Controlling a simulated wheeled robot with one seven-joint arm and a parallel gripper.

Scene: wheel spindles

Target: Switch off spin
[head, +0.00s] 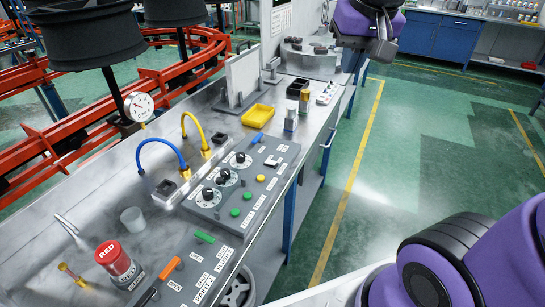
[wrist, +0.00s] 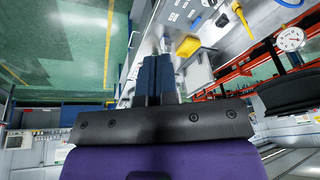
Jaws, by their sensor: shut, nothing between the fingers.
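A grey control panel (head: 240,188) lies on the metal bench in the head view. It carries black dial knobs (head: 224,177), green and yellow buttons, and a white switch (head: 272,160). A second panel (head: 190,270) nearer the front has green, orange and black levers (head: 172,267). The labels are too small to tell which control is spin. My gripper (head: 383,48) is at the top of the head view, beyond the panels and apart from them; its fingertips are hard to make out there. In the wrist view my gripper (wrist: 157,60) has its dark fingers together, holding nothing.
A yellow tray (head: 258,116), small bottles (head: 291,118), an upright white board (head: 242,75) and curved blue and yellow hoses (head: 163,143) stand on the bench. Black wheels (head: 80,35) hang over red rails. Green floor to the right is open.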

